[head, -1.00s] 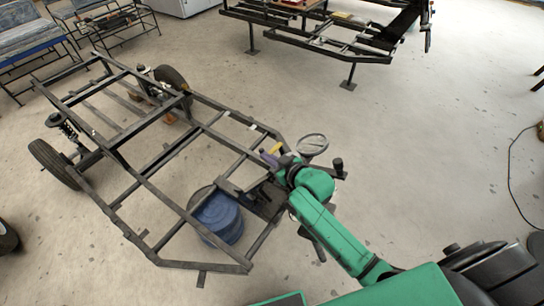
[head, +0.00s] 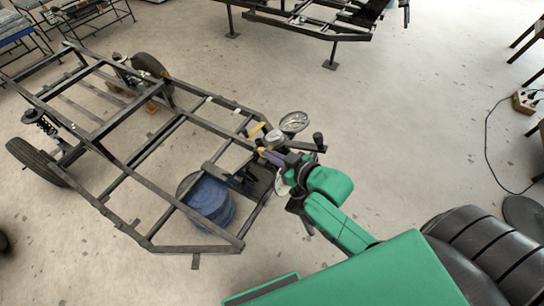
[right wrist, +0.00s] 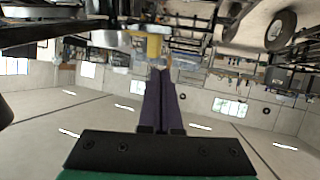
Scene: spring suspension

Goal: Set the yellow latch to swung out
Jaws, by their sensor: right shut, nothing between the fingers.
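The yellow latch (head: 257,130) is a small yellow bar at the right front corner of the black chassis frame, left of a round lamp-like part. It also shows as a yellow block (right wrist: 152,46) in the right wrist view, just beyond my fingertips. My right gripper (head: 264,153) has purple fingers, shut and empty, a little below the latch in the head view. In the right wrist view my right gripper (right wrist: 160,70) points up at the latch; a small gap seems to lie between them, but contact is hard to tell. My left gripper is not in view.
The black chassis frame (head: 150,188) fills the left half of the head view, with a blue drum (head: 208,202) by its front end. The round lamp-like part (head: 294,122) is close to my right arm. Open floor (head: 400,130) lies to the right.

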